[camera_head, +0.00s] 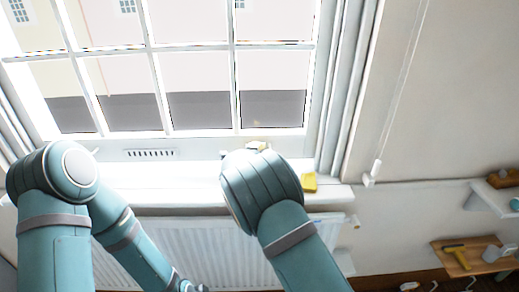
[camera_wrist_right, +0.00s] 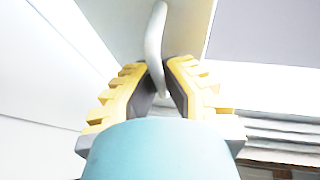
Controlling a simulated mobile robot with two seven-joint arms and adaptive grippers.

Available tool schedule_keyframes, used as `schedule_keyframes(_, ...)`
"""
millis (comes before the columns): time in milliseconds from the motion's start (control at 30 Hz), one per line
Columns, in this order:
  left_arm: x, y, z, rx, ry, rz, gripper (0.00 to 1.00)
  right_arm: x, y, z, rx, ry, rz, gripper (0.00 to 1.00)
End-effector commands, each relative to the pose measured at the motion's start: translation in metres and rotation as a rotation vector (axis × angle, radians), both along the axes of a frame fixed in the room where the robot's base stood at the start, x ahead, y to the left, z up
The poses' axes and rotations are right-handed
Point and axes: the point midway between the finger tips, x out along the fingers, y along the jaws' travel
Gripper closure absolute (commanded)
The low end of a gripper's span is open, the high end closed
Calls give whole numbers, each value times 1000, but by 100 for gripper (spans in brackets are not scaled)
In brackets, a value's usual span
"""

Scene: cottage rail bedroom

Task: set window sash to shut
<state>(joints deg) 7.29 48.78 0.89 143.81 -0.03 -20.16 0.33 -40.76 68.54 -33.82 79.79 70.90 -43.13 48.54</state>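The white window sash (camera_head: 198,148), with several panes and a slotted vent in its bottom rail, fills the upper left of the head view. Its lower edge is close above the white sill; I cannot tell whether there is a gap. My right gripper (camera_wrist_right: 158,68) has yellow ribbed fingers with dark pads. They are closed in on a slim white curved handle (camera_wrist_right: 156,35) on a white frame part. In the head view my right wrist hides most of this gripper, with a little yellow at the rail.
A small yellow block (camera_head: 309,183) lies on the sill (camera_head: 331,193), right of my right wrist. A white radiator (camera_head: 223,232) is below. A cord with a white pull (camera_head: 373,174) hangs at right. Shelves with small items are at far right.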

Motion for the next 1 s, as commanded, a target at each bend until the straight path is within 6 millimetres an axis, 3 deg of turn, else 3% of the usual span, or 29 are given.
schedule_keyframes(33, 0, 0, -13, 0, 1, -1, 53, -2, -1, -22, 1, 15, 0, 100)
schedule_keyframes(200, 2, 0, -30, 1, -5, -1, 53, -2, -1, -41, 1, 14, 0, 100)
schedule_keyframes(667, 4, 0, -34, 2, -9, -1, 53, -2, 0, -48, 1, 15, 1, 100)
schedule_keyframes(767, 4, 0, -34, 2, -9, -1, 53, -2, 0, -49, 1, 15, 0, 67)
schedule_keyframes(800, 4, 0, -34, 2, -9, -1, 53, -2, 0, -48, 0, 14, 0, 61)
schedule_keyframes(1000, 4, 0, -34, 2, -9, -1, 53, -1, 0, -45, 0, 8, 0, 61)
